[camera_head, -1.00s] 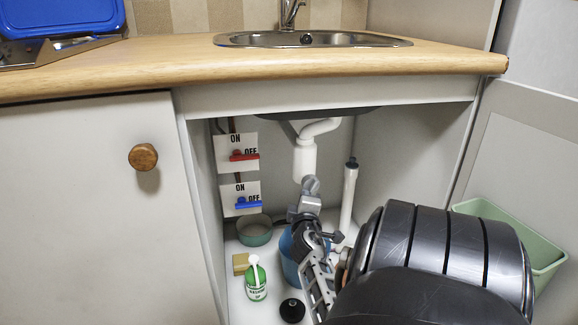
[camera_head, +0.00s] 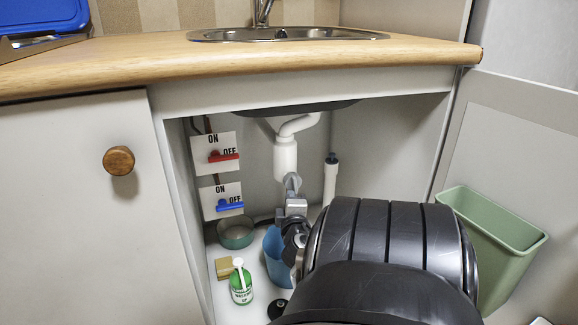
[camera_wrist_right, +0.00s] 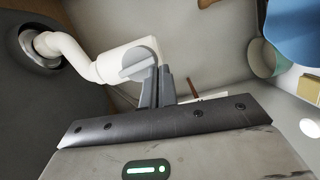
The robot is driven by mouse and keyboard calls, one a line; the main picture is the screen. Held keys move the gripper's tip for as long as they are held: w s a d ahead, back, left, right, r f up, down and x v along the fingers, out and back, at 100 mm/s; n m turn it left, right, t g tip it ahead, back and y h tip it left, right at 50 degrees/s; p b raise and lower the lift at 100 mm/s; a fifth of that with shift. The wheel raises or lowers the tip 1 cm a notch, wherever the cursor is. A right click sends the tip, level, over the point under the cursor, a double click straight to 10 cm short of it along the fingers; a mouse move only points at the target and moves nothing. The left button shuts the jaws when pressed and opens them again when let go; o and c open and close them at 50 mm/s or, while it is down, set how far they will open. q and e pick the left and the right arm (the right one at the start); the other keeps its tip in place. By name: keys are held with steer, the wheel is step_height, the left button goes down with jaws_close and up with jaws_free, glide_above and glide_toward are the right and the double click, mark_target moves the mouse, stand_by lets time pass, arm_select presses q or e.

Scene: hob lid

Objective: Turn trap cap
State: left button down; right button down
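The white sink trap (camera_head: 285,157) hangs under the sink in the open cabinet. Its grey trap cap (camera_wrist_right: 138,64), a disc with a raised bar across it, shows in the right wrist view at the lower end of the trap. My right gripper (camera_wrist_right: 160,72) has its two grey fingers close together, with a narrow gap, and their tips at the edge of the cap. Whether they are clamped on it I cannot tell. In the head view my right arm comes up from below and hides part of the cabinet. My left gripper is not in view.
A blue container (camera_head: 275,257), a green bottle (camera_head: 241,284), a sponge (camera_head: 223,267) and a green bowl (camera_head: 236,233) stand on the cabinet floor. Red (camera_head: 222,156) and blue (camera_head: 229,204) valve handles are at the left. A green bin (camera_head: 490,235) hangs on the right door.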

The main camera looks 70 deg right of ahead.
steer(key=shift+s+d+f, duration=0.2)
steer(key=shift+s+f, duration=0.05)
steer(key=shift+s, duration=0.1)
steer(key=shift+s+d+f, duration=0.1)
steer(key=shift+s+d, duration=0.4)
steer(key=shift+s, duration=0.1)
steer(key=shift+w+a, duration=0.1)
steer(key=shift+w, duration=0.05)
stand_by(1.2)
